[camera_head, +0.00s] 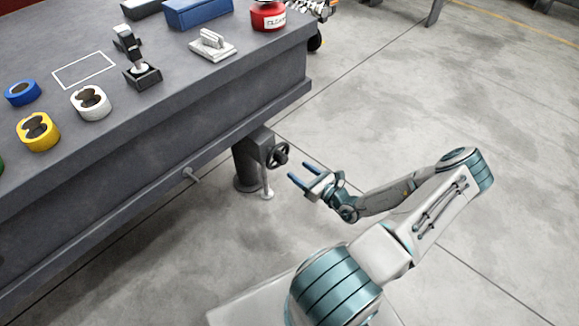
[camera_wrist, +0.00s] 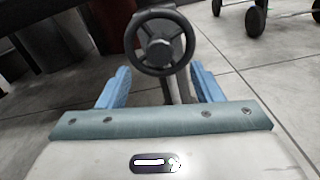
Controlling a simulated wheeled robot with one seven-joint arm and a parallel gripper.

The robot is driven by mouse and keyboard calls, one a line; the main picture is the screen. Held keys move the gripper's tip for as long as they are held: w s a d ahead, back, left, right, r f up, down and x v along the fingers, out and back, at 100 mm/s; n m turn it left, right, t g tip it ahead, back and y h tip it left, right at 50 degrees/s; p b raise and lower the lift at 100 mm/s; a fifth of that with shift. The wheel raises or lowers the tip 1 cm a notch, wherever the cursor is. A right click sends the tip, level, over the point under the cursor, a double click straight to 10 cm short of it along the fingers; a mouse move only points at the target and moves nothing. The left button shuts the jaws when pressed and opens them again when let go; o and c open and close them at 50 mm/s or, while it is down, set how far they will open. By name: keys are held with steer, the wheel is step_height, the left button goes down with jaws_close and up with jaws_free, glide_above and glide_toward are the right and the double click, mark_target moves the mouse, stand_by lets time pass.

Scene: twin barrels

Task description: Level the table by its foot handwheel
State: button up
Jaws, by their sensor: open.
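A dark spoked handwheel (camera_head: 278,154) sits on the side of the table's foot (camera_head: 245,165), below the tabletop's near right corner. My gripper (camera_head: 299,173) is open and empty, to the right of the wheel and a little lower in the head view, with its two blue fingers pointing at it. In the wrist view the handwheel (camera_wrist: 160,43) faces the camera with its hub in the middle. It appears beyond and above the blue fingers (camera_wrist: 160,88), between them sideways. The fingers look apart from the rim. The grey table (camera_head: 180,130) fills the upper left.
A thin light rod (camera_head: 266,180) stands by the foot. Wheeled equipment (camera_wrist: 256,18) is behind. Floor to the right is clear.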

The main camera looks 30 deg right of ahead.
mark_target(285, 161)
steer(key=b+x, duration=0.1)
steer(key=x, duration=0.4)
steer(key=shift+w+a, duration=0.1)
steer(key=shift+w, duration=0.2)
steer(key=c, duration=1)
